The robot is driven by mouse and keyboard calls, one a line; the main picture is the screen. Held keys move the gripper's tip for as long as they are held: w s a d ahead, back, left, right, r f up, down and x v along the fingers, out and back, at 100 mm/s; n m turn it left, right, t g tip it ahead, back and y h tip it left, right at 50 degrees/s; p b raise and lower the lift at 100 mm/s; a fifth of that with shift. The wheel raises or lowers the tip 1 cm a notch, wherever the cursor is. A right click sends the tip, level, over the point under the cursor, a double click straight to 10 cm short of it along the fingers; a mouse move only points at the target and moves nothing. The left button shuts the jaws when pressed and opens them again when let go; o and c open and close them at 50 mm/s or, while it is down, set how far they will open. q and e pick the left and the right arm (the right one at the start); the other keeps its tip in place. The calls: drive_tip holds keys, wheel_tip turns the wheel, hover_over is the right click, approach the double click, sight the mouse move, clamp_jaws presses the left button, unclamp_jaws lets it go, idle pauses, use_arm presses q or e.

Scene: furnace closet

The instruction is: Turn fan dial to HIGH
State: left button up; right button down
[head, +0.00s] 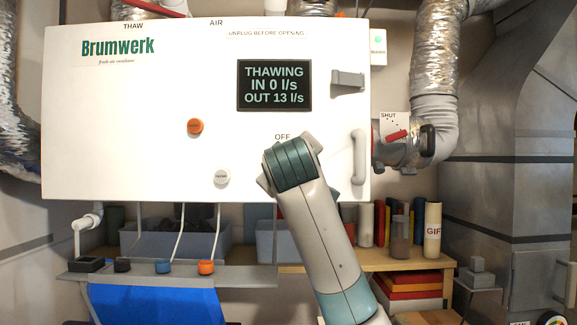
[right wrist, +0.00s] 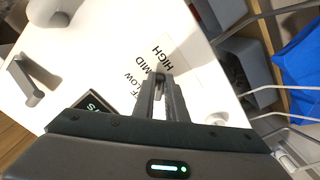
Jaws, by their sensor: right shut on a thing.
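The white Brumwerk ventilator unit (head: 130,130) fills the left and middle of the head view. Its screen (head: 274,85) reads THAWING, IN 0 l/s, OUT 13 l/s. The OFF label (head: 282,137) shows just above my right wrist, which hides the fan dial in the head view. In the right wrist view, my right gripper (right wrist: 160,82) is shut on the small grey fan dial (right wrist: 159,74), between its fingertips. The HIGH label (right wrist: 162,51) and the MID and LOW labels lie beside it. I cannot tell where the dial points. My left gripper is not in view.
The unit's front has an orange knob (head: 195,126), a white button (head: 221,177), a grey latch (head: 348,81) and a grey handle (head: 359,157). A duct valve marked SHUT (head: 400,145) is at right. A shelf with containers stands below.

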drive_tip(key=shift+f, duration=0.2)
drive_tip(key=c, duration=1.8)
unclamp_jaws()
drive_tip(key=shift+r, duration=0.1)
drive_tip(key=shift+s, duration=0.1)
